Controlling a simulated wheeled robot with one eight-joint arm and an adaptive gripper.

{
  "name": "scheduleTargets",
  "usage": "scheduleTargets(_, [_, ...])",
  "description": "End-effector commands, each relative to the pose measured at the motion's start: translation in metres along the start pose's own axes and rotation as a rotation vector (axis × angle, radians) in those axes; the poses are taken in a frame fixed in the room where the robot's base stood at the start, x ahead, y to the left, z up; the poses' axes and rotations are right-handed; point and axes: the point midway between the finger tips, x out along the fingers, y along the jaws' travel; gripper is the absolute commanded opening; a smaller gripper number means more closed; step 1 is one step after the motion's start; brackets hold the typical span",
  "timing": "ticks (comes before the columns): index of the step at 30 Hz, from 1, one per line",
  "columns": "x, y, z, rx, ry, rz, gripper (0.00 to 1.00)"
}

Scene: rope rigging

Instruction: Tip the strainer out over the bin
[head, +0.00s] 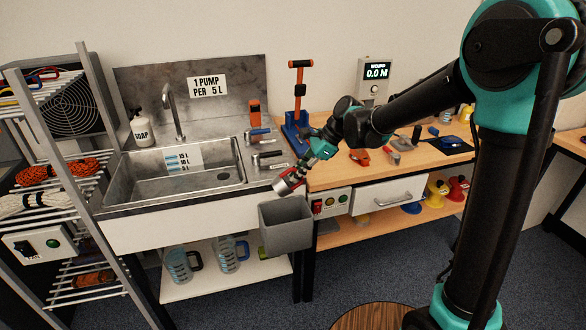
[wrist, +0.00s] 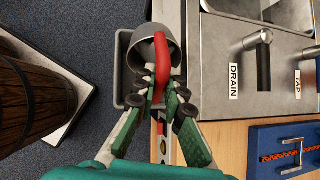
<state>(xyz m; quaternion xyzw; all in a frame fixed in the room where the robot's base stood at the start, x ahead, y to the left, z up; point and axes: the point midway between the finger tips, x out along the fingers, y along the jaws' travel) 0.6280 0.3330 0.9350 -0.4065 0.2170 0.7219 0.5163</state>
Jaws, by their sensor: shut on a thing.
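The strainer (head: 284,187) is a small grey metal cup with a red handle. My gripper (head: 301,176) is shut on its red handle and holds it above the grey bin (head: 287,229), with the cup tilted toward the lower left. In the wrist view my gripper (wrist: 161,82) grips the red handle, and the strainer's grey cup (wrist: 144,55) lies in front of the fingertips. The bin's rim (wrist: 121,62) shows behind it there. The bin hangs at the bench front, right of the sink. I cannot see what is inside the strainer or the bin.
The steel sink (head: 180,175) is left of the bin, with DRAIN and TAP levers beside it. A wooden bench (head: 420,160) with a drawer (head: 388,196) and tools lies to the right. A wooden barrel (wrist: 30,95) stands on the floor. A rope rack (head: 90,200) is at left.

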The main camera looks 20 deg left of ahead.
Motion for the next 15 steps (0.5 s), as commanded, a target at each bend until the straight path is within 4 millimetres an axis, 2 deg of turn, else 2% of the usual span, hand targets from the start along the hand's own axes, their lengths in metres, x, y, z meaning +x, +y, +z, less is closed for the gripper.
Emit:
scheduleTargets(6, [0.010, -0.001, -0.017, 0.046, -0.234, 0.014, 0.00])
scheduleTargets(15, [0.020, 0.001, -0.028, 0.086, -0.458, 0.034, 0.00])
